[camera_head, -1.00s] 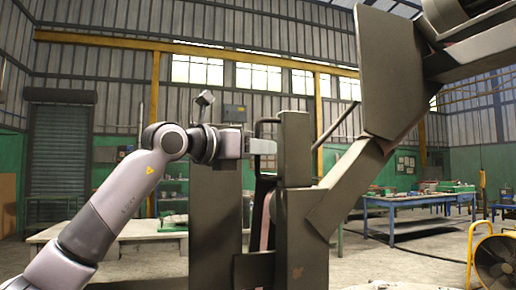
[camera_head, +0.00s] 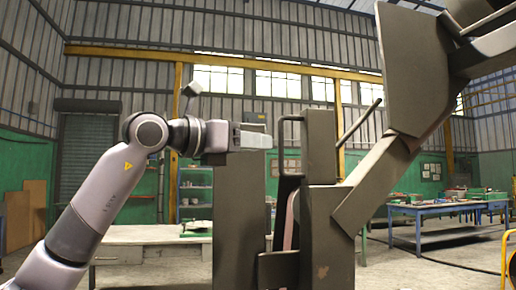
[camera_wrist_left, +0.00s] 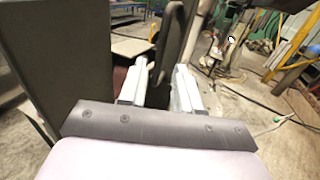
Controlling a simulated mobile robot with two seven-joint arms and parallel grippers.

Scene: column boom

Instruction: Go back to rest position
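My left gripper (camera_head: 262,138) reaches in from the left, with its pale fingers just left of a dark looped handle (camera_head: 281,150) on the column boom's post (camera_head: 321,150). In the left wrist view, the two fingers of my left gripper (camera_wrist_left: 165,80) stand apart with a dark gap between them. A dark upright bar (camera_wrist_left: 172,35) shows just beyond the fingertips, and I see nothing held. The column boom's slanted arm (camera_head: 375,185) rises right from the post to a large dark plate (camera_head: 412,70). My right gripper is not in view.
A wide dark panel (camera_head: 238,215) stands below and behind my left gripper. A pale table (camera_head: 150,236) is behind at the left. A blue workbench (camera_head: 440,210) with items on it stands at the right. Open floor lies between the post and the workbench.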

